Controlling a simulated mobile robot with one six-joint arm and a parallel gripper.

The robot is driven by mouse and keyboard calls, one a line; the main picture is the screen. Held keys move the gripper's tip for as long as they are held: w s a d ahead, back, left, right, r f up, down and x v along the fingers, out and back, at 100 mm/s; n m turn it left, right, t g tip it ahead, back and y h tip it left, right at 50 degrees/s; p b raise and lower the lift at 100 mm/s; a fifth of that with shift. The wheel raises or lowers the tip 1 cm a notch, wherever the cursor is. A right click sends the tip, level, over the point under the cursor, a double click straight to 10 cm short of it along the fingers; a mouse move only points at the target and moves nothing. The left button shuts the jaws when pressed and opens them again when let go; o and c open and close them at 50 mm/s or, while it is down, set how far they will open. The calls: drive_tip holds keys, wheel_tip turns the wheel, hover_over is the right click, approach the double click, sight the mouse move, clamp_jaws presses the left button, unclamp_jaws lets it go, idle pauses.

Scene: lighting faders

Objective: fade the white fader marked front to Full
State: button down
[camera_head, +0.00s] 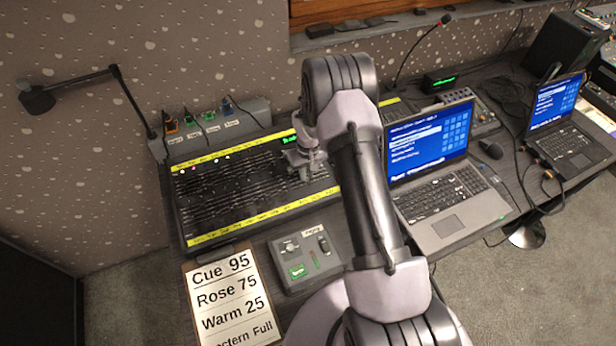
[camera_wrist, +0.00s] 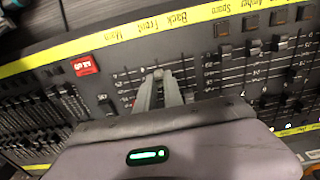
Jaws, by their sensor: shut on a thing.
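The lighting console (camera_head: 245,205) has rows of faders between two yellow label strips. In the wrist view, one yellow strip (camera_wrist: 85,45) carries upside-down labels, with Main, Front and Back in a row. My gripper (camera_wrist: 159,76) points at the fader panel just below the Front label (camera_wrist: 148,26). Its fingers are close together and shut on a small fader cap, which they mostly hide; its line fits the Front label. The cap's colour and exact scale reading cannot be told. In the head view, my gripper (camera_head: 304,170) is at the right part of the console.
Other fader caps (camera_wrist: 254,46) stand right of my gripper in the wrist view. A red display (camera_wrist: 85,65) is to the left. A cue sheet (camera_head: 232,300) and a small grey box (camera_head: 305,258) lie before the console. A laptop (camera_head: 440,190) stands close to its right.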

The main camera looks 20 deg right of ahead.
drive_tip(key=shift+w+r+b, duration=0.2)
drive_tip(key=shift+w+b, duration=0.85)
drive_tip(key=shift+w, duration=1.15)
drive_tip(key=c, duration=1.7)
unclamp_jaws()
drive_tip(key=shift+r+p, duration=0.65)
drive_tip(key=shift+r, duration=0.6)
drive_tip(key=r+p, duration=0.1)
drive_tip(key=r, duration=0.4)
drive_tip(key=s+r+p, duration=0.1)
drive_tip(key=r, duration=0.5)
drive_tip(key=r+p, duration=0.1)
drive_tip(key=r, duration=0.5)
drive_tip(key=shift+s+r, duration=0.2)
drive_tip(key=shift+s, duration=0.1)
